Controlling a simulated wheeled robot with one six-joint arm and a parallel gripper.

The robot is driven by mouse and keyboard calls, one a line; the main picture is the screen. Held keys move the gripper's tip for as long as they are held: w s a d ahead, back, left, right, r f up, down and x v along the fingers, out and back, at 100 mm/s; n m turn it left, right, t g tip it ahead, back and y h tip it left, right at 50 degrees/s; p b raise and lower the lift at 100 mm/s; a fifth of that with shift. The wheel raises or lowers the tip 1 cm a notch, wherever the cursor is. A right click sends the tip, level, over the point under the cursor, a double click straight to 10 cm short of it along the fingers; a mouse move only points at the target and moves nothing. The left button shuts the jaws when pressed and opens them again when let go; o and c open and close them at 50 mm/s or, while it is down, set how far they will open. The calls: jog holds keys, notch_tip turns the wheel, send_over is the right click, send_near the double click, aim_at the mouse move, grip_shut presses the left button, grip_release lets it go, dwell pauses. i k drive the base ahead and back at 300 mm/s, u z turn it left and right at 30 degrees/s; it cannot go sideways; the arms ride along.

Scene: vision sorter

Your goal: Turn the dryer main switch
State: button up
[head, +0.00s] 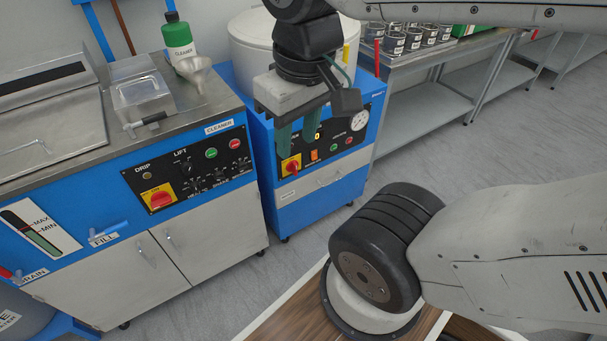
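The dryer appears to be the blue cabinet (262,150) with a round white drum (262,48) on top. Its black panel carries a main switch (291,168), a red knob on a yellow plate, at the panel's lower left. The knob's exact angle is too small to tell. My gripper (298,145) points down in front of this panel, with its two green fingers apart and nothing between them. The fingertips appear just above the switch, and part of the panel is hidden behind them. I cannot tell how far they are from the panel.
The cleaner unit (195,230) stands to the left, with its own red-and-yellow switch (158,198). A green bottle (179,38) and a funnel (196,72) are on its top. A metal table (440,60) with several cans is at the right. Grey floor is clear before the dryer.

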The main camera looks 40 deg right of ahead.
aim_at(292, 166)
jog(key=z, duration=0.5)
jog(key=i, duration=1)
jog(key=z, duration=0.35)
